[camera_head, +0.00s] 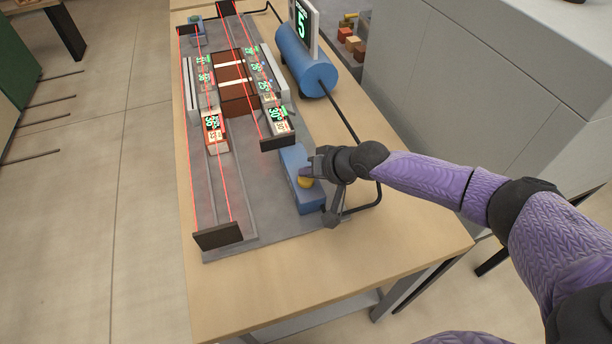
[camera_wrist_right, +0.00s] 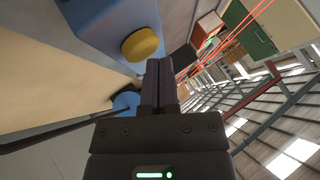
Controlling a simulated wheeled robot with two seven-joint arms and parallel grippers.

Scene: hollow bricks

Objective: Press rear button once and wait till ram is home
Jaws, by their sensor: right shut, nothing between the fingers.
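A blue box (camera_head: 297,167) with a yellow button (camera_head: 305,182) sits at the near right of the grey machine bed. The yellow button (camera_wrist_right: 140,44) also shows in the right wrist view, on the blue box (camera_wrist_right: 105,25). My right gripper (camera_head: 308,166) is shut and empty, close above or beside this button; I cannot tell whether it touches. Its fingers (camera_wrist_right: 165,82) point past the button in the wrist view. A smaller blue box (camera_head: 195,19) stands at the far left end of the bed; its top is too small to read. I cannot pick out the ram with certainty. My left gripper is out of view.
A blue cylinder (camera_head: 305,62) carries a display reading 5 (camera_head: 301,25). Brown bricks (camera_head: 235,88) lie mid-bed between rows of small green-lit displays. Red beams run lengthwise between dark plates, one at the near end (camera_head: 217,236). The wooden table (camera_head: 230,285) is clear in front.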

